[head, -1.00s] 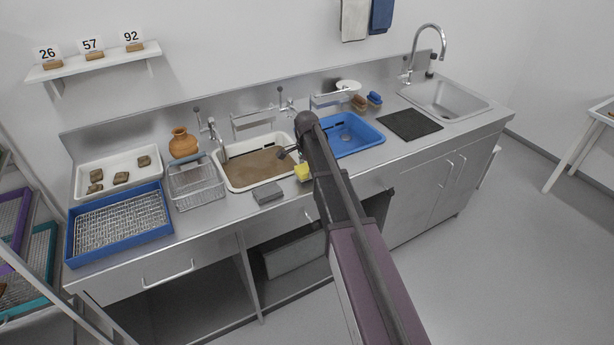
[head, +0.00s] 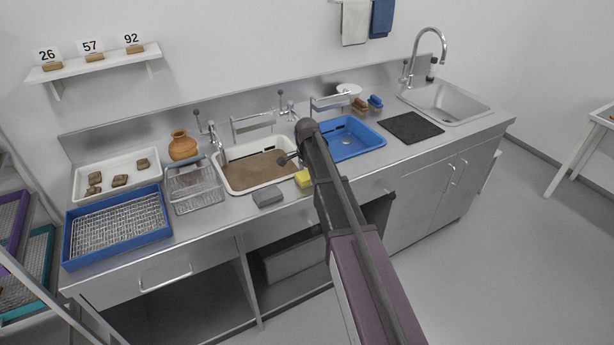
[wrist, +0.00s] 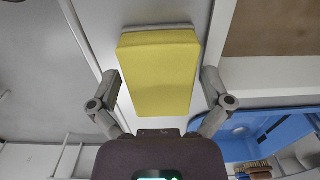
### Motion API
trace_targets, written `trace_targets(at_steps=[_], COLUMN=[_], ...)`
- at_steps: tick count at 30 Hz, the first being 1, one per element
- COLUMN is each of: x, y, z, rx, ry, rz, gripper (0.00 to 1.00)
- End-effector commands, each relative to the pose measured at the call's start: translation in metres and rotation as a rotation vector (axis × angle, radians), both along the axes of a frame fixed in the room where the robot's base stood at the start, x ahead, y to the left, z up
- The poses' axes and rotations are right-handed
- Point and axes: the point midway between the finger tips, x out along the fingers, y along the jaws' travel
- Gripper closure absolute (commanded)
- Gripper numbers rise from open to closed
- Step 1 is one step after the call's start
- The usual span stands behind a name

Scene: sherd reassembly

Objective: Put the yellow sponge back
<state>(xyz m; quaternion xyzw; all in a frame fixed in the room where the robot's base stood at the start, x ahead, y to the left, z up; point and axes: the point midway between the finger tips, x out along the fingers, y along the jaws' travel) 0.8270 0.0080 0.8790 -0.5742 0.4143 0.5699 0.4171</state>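The yellow sponge (head: 303,179) is at the front of the steel counter, by the front right corner of the white basin with brown contents (head: 237,190). In the wrist view the sponge (wrist: 160,75) fills the space in front of my gripper (wrist: 161,84). The gripper's two fingers are spread, one on each side of the sponge, with a gap visible at the right finger; the left fingertip is close to the sponge's edge. In the head view my arm hides most of the gripper; part of it shows left of the arm, above the sponge.
A grey block (head: 268,196) lies left of the sponge on the counter. A blue basin (head: 350,152) is to the right, with brown (head: 360,104) and blue (head: 376,101) brushes behind it. A wire basket (head: 195,190) and a blue mesh tray (head: 118,228) stand further left.

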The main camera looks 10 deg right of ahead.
Motion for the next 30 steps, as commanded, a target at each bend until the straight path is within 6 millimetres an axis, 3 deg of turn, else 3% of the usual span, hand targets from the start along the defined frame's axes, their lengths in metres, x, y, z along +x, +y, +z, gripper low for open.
trace_targets(at_steps=[14, 30], x=[0.0, 0.0], y=[-0.001, -0.001], z=[0.006, 0.046], rx=[0.0, 0.0], ry=[0.0, 0.0], rz=[-0.001, -0.001], gripper=[0.0, 0.0])
